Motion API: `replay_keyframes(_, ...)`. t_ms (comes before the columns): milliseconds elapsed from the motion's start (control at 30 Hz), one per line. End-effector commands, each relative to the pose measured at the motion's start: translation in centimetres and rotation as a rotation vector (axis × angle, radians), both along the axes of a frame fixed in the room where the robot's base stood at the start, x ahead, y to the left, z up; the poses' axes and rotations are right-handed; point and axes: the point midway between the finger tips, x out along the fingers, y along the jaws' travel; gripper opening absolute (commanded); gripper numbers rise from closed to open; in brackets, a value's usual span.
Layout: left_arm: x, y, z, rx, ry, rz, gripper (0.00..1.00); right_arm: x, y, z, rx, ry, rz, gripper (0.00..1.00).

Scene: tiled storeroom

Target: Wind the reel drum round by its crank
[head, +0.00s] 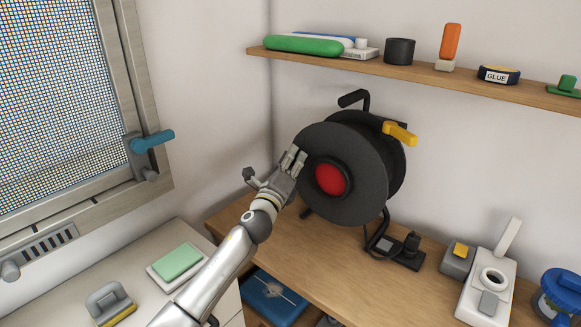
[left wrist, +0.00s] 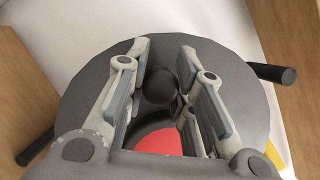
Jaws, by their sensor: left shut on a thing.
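The black reel drum (head: 348,198) with a red hub (head: 332,178) stands on the wooden bench, its round face turned toward my left arm. My left gripper (head: 294,157) is at the upper left part of that face. In the left wrist view my two fingers stand on either side of a dark round crank knob (left wrist: 160,84), and my left gripper is shut on it. The drum face (left wrist: 85,95) and part of the red hub (left wrist: 158,143) show behind the fingers. In the head view the gripper hides the knob. My right gripper is out of view.
The reel's black stand (head: 352,98) has a yellow handle (head: 400,133) at its upper right. A shelf (head: 420,71) with several small items runs above. A white device (head: 488,285) stands on the bench to the right. A window with a blue handle (head: 152,140) is at left.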

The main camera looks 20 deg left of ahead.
Motion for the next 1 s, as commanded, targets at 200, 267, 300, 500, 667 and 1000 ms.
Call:
replay_keyframes(200,-0.15,-0.54,1.51,0.066,-0.040,-0.008,0.00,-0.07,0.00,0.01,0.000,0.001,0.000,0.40)
replay_keyframes(267,-0.17,-0.61,1.63,0.077,-0.044,-0.007,0.00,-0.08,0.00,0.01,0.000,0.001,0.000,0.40)
replay_keyframes(300,-0.19,-0.65,1.69,0.083,-0.046,-0.008,0.00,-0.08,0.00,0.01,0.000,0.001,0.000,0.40)
replay_keyframes(500,-0.22,-0.76,1.83,0.095,-0.051,-0.009,0.00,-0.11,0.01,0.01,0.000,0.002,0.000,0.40)
replay_keyframes(667,-0.21,-0.79,1.85,0.094,-0.051,-0.009,0.00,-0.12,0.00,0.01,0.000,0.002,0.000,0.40)
replay_keyframes(1000,-0.20,-0.73,1.63,0.095,-0.048,-0.007,0.45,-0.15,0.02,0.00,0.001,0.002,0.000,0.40)
